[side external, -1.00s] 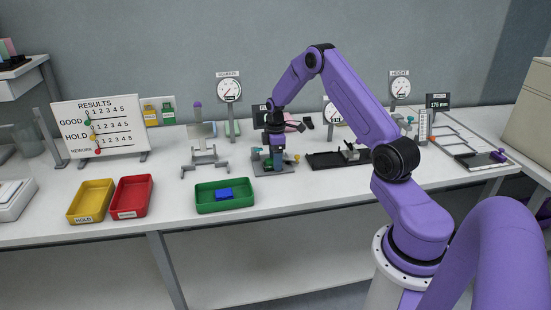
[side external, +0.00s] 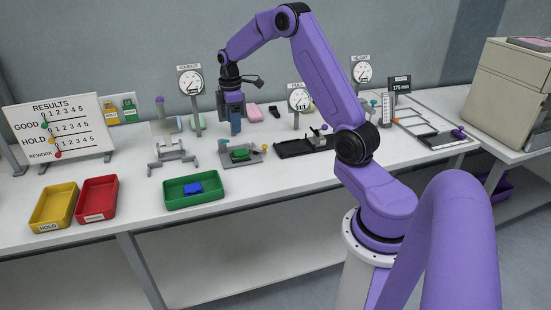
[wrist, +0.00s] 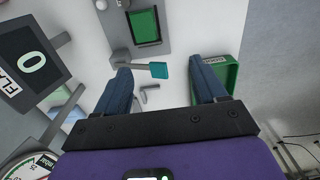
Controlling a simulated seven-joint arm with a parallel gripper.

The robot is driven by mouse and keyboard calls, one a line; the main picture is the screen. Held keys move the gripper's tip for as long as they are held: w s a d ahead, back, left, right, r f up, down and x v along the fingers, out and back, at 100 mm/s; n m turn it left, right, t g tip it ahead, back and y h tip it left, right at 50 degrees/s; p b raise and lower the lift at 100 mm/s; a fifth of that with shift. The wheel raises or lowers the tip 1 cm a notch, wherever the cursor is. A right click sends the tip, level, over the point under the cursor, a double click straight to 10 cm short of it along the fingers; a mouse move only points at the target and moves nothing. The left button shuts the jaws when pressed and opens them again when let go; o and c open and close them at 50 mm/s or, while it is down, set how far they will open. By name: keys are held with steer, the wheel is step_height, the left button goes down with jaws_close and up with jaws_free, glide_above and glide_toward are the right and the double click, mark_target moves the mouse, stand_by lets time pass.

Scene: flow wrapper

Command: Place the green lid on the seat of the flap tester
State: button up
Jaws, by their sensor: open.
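The green lid (side external: 240,155) lies on the grey flap tester (side external: 228,162) in the side view. In the wrist view the lid (wrist: 145,27) appears flat inside the dark-edged seat (wrist: 158,40) at the top. The tester has a teal-tipped lever (side external: 223,145); its teal end (wrist: 158,70) shows between my fingers in the wrist view. My gripper (side external: 236,131) is raised above and behind the tester, apart from the lid. In the wrist view my gripper (wrist: 165,76) is open, its blue fingers wide apart with no lid between them.
A green tray (side external: 170,203) with a blue item (side external: 192,188) stands in front, left of the tester. Red (side external: 92,212) and yellow (side external: 45,222) trays are further left. A grey stand (side external: 172,155), squeeze gauge (side external: 190,82) and pull gauge (side external: 298,99) stand close by.

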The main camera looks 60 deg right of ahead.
steer(key=s+a+r+n, duration=0.15)
steer(key=s+a, duration=0.25)
steer(key=a, duration=0.4)
steer(key=s+a+r, duration=0.2)
steer(key=s+a, duration=0.2)
steer(key=a, duration=0.4)
steer(key=s+a+r, duration=0.2)
steer(key=s+a, duration=0.1)
steer(key=a, duration=0.4)
steer(key=s+a+n, duration=0.1)
steer(key=s+a, duration=0.1)
steer(key=s, duration=0.9)
steer(key=s+a+n, duration=0.1)
steer(key=s+a, duration=0.1)
steer(key=s, duration=1)
steer(key=shift+s+a+f, duration=0.15)
steer(key=shift+s+a, duration=0.05)
steer(key=shift+a, duration=0.15)
